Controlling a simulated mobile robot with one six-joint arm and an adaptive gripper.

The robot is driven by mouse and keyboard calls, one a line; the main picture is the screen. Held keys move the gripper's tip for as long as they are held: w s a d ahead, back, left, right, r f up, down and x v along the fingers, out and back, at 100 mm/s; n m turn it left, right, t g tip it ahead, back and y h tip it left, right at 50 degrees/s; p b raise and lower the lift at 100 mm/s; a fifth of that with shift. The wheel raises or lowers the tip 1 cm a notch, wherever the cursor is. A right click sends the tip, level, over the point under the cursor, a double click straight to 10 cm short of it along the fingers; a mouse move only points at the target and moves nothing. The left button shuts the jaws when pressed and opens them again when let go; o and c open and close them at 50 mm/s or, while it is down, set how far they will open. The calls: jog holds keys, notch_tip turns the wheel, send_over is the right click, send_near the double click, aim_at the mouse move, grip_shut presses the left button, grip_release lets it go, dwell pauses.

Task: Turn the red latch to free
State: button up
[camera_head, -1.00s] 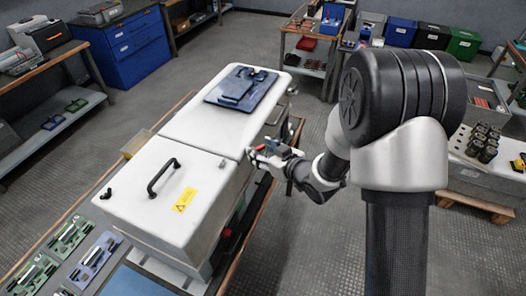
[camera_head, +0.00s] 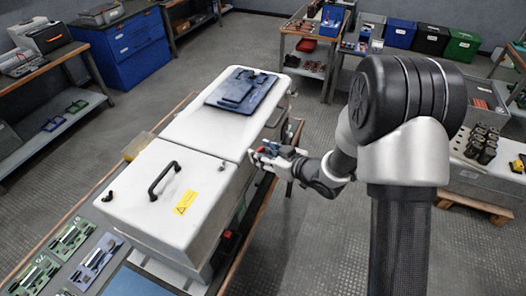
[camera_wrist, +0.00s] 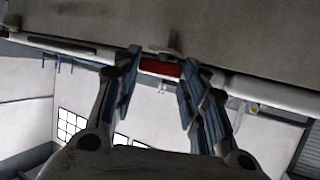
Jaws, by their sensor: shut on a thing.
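The red latch (camera_wrist: 160,68) shows in the wrist view as a short red bar at the edge of the grey cabinet, between my two finger pads. My gripper (camera_wrist: 158,88) is shut on it, with a blue-padded finger on either side. In the head view my gripper (camera_head: 268,153) is at the right side of the white cabinet (camera_head: 205,190), near the seam between its two lids. The latch itself cannot be made out clearly there behind the fingers.
The near lid has a black handle (camera_head: 163,182) and a yellow warning label (camera_head: 185,202). A dark blue plate (camera_head: 240,90) lies on the far lid.

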jog(key=n+g+p, duration=0.1)
jog(key=n+g+y+p, duration=0.1)
jog(key=n+y+p, duration=0.1)
jog(key=shift+w+d+r+g, duration=0.25)
jog(key=shift+w+g, duration=0.15)
jog(key=shift+f+n+g+y+p, duration=0.15)
jog(key=shift+n+g+y+p, duration=0.25)
jog(key=shift+n+g+p, duration=0.2)
jog(key=o, duration=0.8)
jog(key=shift+d, duration=0.1)
jog(key=v, duration=1.2)
jog(key=shift+w, duration=0.1)
